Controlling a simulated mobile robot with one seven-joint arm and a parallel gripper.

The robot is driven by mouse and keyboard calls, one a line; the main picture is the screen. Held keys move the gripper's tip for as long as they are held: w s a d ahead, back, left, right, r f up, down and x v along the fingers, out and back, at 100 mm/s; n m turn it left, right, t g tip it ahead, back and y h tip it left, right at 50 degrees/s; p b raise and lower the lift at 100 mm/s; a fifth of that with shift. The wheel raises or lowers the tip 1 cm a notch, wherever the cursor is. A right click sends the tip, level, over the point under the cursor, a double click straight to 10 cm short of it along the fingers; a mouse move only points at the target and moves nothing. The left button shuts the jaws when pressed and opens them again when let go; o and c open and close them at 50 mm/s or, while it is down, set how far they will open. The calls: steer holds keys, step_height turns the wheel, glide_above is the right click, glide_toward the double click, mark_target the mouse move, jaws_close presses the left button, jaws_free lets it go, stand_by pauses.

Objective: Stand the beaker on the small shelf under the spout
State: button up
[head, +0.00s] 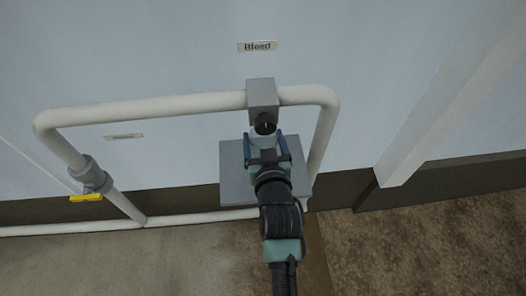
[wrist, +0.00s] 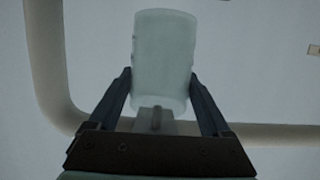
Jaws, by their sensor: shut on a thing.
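The beaker (wrist: 165,50), pale and translucent, stands between the two dark blue fingers of my gripper (wrist: 161,82) in the wrist view. My gripper is shut on it, one finger on each side. In the head view the beaker (head: 264,142) shows only as a small pale patch between the fingers of my gripper (head: 265,148). The spout (head: 265,124), dark-mouthed under a grey block, is just above the beaker in the picture. The small grey shelf (head: 233,183) lies behind and below my gripper, partly hidden by it. Whether the beaker touches the shelf is hidden.
A white pipe (head: 150,106) runs along the pale wall and bends down on both sides of the shelf. A valve with a yellow handle (head: 86,198) is at left. A "Bleed" label (head: 257,46) is above the spout. A light post (head: 440,100) stands at right.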

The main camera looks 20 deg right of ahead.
steer(key=f, duration=0.2)
steer(key=f+b, duration=0.1)
steer(key=f, duration=0.3)
steer(key=shift+w+f, duration=0.25)
steer(key=shift+f, duration=0.05)
steer(key=shift+w+d+f, duration=0.15)
steer(key=shift+w+f, duration=0.05)
steer(key=shift+f+b, duration=0.1)
steer(key=shift+b, duration=0.2)
steer(key=shift+f, duration=0.2)
steer(key=o, duration=1.3)
steer(key=shift+r, duration=0.1)
steer(key=shift+r, duration=0.2)
steer(key=p+v, duration=0.1)
steer(key=v, duration=1.1)
steer(key=shift+r, duration=0.1)
